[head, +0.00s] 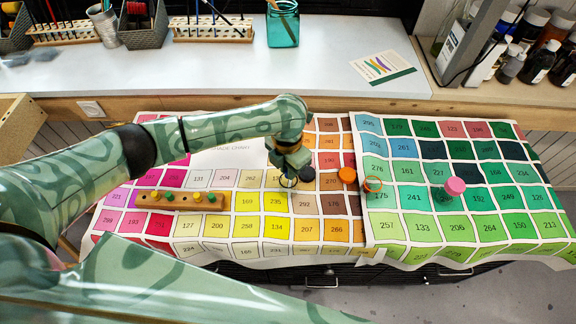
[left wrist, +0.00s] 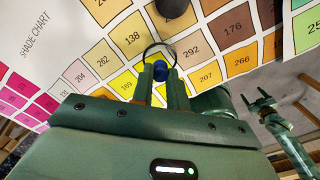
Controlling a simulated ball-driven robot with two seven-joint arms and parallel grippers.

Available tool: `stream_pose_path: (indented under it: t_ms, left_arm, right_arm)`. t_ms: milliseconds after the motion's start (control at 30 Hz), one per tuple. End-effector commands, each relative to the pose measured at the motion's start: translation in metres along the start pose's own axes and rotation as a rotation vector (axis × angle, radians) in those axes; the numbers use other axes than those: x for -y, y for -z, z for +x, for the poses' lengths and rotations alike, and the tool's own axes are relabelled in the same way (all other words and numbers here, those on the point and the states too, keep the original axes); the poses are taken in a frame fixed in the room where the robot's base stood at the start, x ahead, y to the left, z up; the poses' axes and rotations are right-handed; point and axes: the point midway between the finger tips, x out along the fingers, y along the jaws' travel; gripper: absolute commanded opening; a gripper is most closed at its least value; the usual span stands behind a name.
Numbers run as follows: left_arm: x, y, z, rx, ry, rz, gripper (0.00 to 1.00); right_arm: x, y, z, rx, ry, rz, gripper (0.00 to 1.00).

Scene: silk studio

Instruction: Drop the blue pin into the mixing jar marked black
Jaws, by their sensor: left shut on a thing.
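My left gripper (head: 289,166) points down over the chart and is shut on the blue pin. The blue pin (left wrist: 160,68) shows between its fingertips in the left wrist view. A thin dark ring, the mouth of the black-marked mixing jar (head: 288,182), is right at the fingertips; it also shows around the pin's far side in the left wrist view (left wrist: 147,50). Whether the pin is inside the mouth or just above it I cannot tell. A black round lid (head: 307,174) lies beside the jar. My right gripper (left wrist: 256,98) shows small in the left wrist view, open and empty.
A wooden pin block (head: 180,200) with yellow and green pins lies left on the shade chart. To the right are an orange lid (head: 347,175), an open orange-rimmed jar (head: 373,184) and a pink-topped jar (head: 455,187). The chart's front strip is clear.

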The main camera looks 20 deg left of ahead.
Motion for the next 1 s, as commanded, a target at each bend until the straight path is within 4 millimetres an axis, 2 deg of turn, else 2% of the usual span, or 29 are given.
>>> stream_pose_path:
  t_ms: [167, 200, 267, 300, 567, 667, 767, 1000]
  left_arm:
    - [0.000, 0.000, 0.000, 0.000, 0.000, 0.000, 0.00]
    - [0.000, 0.000, 0.000, 0.000, 0.000, 0.000, 0.21]
    - [0.000, 0.000, 0.000, 0.000, 0.000, 0.000, 0.38]
    - [0.000, 0.000, 0.000, 0.000, 0.000, 0.000, 0.41]
    - [0.000, 0.000, -0.001, 0.000, 0.000, 0.000, 0.41]
    - [0.000, 0.000, -0.009, 0.002, -0.001, 0.000, 0.41]
    - [0.000, -0.001, -0.028, 0.004, -0.002, 0.001, 0.41]
    - [-0.001, -0.001, -0.095, 0.005, -0.003, 0.001, 0.41]
  right_arm:
    - [0.000, 0.000, 0.000, 0.000, 0.000, 0.001, 0.69]
    - [0.000, 0.000, 0.000, 0.000, 0.000, 0.001, 0.69]
    - [0.000, 0.000, 0.000, 0.000, 0.000, 0.001, 0.69]
    - [0.000, 0.000, 0.000, 0.000, 0.000, 0.001, 0.69]
    - [0.000, 0.000, -0.001, 0.000, 0.000, 0.001, 0.69]
    - [0.000, 0.001, -0.004, -0.002, 0.000, 0.002, 0.69]
    - [-0.001, 0.003, -0.012, -0.005, -0.001, 0.002, 0.69]
    - [-0.003, 0.008, -0.035, -0.014, -0.005, 0.001, 0.69]
